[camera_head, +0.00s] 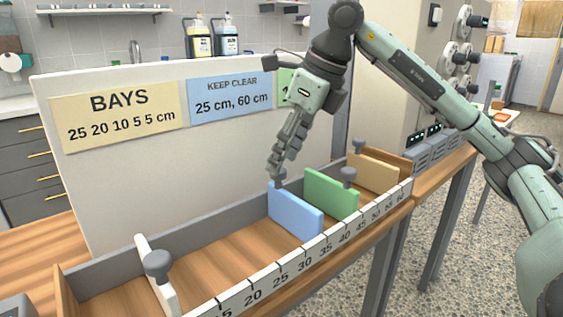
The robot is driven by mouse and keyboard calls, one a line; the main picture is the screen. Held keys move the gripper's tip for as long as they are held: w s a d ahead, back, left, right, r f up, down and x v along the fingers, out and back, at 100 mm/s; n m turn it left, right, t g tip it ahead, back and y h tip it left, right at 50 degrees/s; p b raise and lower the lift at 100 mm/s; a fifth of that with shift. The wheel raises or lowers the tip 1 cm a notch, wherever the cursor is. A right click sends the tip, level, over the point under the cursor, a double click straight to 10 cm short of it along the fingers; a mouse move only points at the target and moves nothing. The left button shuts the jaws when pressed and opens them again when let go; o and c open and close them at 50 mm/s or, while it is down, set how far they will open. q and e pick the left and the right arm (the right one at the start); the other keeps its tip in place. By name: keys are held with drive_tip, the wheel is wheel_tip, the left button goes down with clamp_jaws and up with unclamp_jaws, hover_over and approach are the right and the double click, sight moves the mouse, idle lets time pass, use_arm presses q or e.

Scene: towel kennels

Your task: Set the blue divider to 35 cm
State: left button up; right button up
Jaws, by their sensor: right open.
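The blue divider (296,212) stands upright across the long wooden drawer box (205,245). Its near end meets the front scale (281,281) around the 35 label; the exact mark cannot be read from this angle. My right gripper (279,176) points down at the blue divider's far upper corner. It is open, with its fingertips at or just above that corner. The divider's knob is not clearly seen there, and whether the fingers touch it cannot be told. My left gripper is not in view.
A green divider (331,194) and a tan divider (374,173) stand to the right, a white divider (157,284) far left, with grey knobs. A board (190,185) behind carries a BAYS card (119,116) and a KEEP CLEAR card (230,97). The floor between white and blue is bare.

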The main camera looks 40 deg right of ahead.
drive_tip(key=v, duration=0.9)
drive_tip(key=shift+r, duration=0.25)
drive_tip(key=shift+s, duration=0.1)
